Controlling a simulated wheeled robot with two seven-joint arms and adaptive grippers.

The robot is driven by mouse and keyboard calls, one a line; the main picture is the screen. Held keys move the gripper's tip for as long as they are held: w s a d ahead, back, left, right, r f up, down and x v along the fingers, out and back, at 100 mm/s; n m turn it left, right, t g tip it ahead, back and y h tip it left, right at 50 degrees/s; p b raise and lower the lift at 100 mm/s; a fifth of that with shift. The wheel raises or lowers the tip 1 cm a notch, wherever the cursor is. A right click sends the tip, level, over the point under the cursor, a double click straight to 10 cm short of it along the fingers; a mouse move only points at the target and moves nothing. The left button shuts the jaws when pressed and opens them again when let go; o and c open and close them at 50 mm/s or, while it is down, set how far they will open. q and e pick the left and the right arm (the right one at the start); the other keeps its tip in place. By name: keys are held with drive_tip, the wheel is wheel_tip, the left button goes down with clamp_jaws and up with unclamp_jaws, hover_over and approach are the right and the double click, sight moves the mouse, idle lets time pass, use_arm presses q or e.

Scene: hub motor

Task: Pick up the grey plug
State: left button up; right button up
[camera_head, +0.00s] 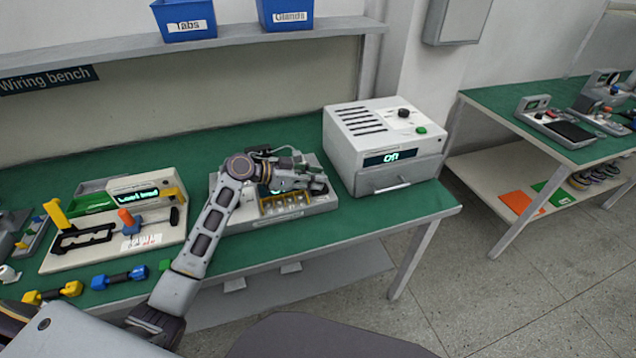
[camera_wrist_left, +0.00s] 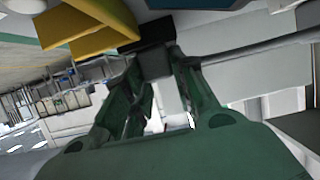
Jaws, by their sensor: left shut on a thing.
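My left gripper (camera_head: 312,183) is over the right part of a grey fixture (camera_head: 290,214) on the green bench. In the left wrist view its two fingers (camera_wrist_left: 158,78) are closed around a small dark grey block, which looks like the grey plug (camera_wrist_left: 155,64). In the head view the gripper and arm mostly hide the plug. I cannot tell whether the plug is still seated or lifted clear. My right gripper is not in view.
A yellow compartment tray (camera_head: 285,203) is just below the gripper. A white oven-like box (camera_head: 384,145) reading "Off" stands close to the right. A test stand (camera_head: 120,230) with yellow and orange parts is at left. Blue bins (camera_head: 184,18) sit on the shelf above.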

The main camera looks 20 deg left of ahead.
use_arm(q)
wheel_tip(320, 180, up, 10)
idle(0.9)
idle(0.4)
